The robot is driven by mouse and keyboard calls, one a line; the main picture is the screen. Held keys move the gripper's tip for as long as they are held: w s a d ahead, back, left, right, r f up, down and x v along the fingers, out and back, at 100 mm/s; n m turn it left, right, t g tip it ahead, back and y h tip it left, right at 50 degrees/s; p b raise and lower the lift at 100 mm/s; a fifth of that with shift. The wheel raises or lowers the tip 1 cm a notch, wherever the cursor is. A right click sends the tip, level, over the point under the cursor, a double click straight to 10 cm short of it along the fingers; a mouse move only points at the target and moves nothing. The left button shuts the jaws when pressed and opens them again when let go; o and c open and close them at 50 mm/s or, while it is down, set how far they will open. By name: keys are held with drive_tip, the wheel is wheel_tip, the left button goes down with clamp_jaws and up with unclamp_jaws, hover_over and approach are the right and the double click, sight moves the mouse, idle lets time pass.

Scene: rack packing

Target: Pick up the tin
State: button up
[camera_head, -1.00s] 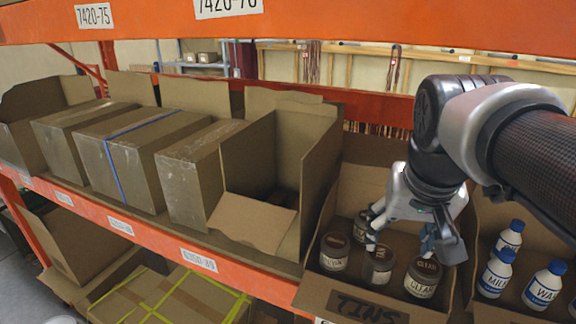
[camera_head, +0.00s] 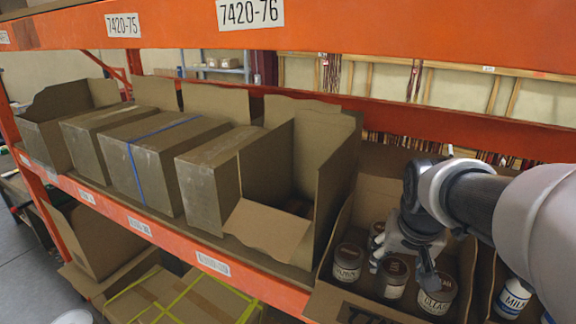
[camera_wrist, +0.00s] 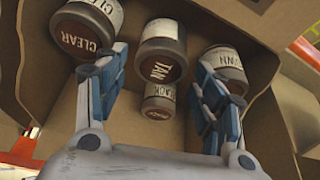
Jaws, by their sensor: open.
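Several tins with dark lids stand in an open cardboard box (camera_head: 336,301) on the shelf. The middle tin (camera_head: 392,279) is labelled TAN in the wrist view (camera_wrist: 162,55). The CLEAR tin (camera_head: 437,295) stands to its right in the head view, and another tin (camera_head: 346,264), its label partly readable, to its left. A BLACK tin (camera_wrist: 158,100) shows beyond the TAN tin in the wrist view. My gripper (camera_wrist: 164,68) is open, its fingers pointing into the box on either side of the TAN tin. Whether they touch a tin I cannot tell.
The box walls stand close around the tins. An open, taller carton (camera_head: 335,185) is directly left of the box. An orange beam (camera_head: 400,30) crosses above.

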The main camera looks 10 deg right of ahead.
sight(395, 269)
drive_tip(key=x, duration=0.4)
drive_tip(key=shift+s+a, duration=0.15)
drive_tip(key=shift+w+f, duration=0.3)
drive_tip(key=shift+f, duration=0.2)
drive_tip(key=shift+s, duration=0.1)
drive_tip(key=shift+c, duration=0.5)
drive_tip(key=c, duration=0.8)
